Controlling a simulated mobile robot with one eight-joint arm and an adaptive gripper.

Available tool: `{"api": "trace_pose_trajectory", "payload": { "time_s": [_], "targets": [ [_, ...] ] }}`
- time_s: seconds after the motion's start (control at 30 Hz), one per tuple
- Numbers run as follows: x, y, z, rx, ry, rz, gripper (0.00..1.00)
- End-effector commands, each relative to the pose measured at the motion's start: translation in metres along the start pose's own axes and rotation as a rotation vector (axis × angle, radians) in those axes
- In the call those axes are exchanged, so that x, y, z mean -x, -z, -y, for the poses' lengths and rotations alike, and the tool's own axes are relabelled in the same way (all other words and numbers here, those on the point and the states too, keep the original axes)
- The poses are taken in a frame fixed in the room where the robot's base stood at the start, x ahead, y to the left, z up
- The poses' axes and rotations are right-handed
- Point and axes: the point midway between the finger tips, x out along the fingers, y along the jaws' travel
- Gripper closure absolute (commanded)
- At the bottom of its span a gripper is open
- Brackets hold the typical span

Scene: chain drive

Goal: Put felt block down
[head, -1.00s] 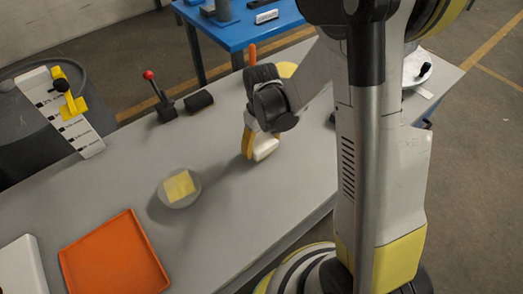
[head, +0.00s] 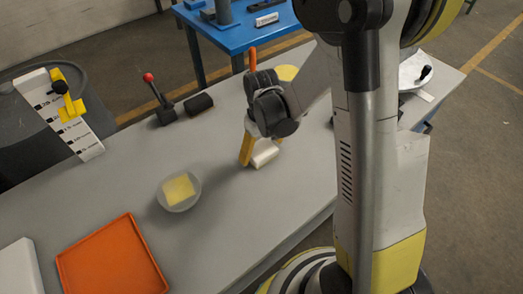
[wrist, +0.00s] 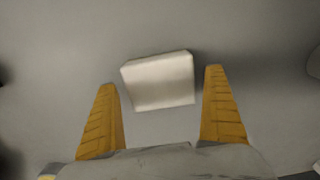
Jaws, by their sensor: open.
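The felt block (head: 264,154) is a small white block lying on the grey table (head: 225,225). It also shows in the wrist view (wrist: 159,81), just beyond and between the two yellow fingertips, with a gap on either side. My gripper (head: 250,152) is open and empty beside the block. In the wrist view my gripper (wrist: 162,85) has its fingers wide apart. From these views I cannot tell the exact height of the fingertips above the table.
An orange tray (head: 112,258) and a round dish with a yellow piece (head: 179,189) are at the left. A red-knobbed lever (head: 158,100) and a black cylinder (head: 198,104) stand behind. Bare table lies between the dish and my gripper.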

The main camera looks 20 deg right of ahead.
Motion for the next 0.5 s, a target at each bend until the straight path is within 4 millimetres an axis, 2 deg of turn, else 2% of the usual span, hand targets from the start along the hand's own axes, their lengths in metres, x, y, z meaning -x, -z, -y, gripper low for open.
{"api": "trace_pose_trajectory", "payload": {
  "time_s": [0.03,0.3,0.5],
  "targets": [
    [0.014,-0.001,0.0,0.0,0.0,0.0,0.0],
    [0.077,-0.001,0.0,0.0,0.0,0.0,0.0],
    [0.104,0.0,0.0,0.0,0.0,0.0,0.0]
  ]
}}
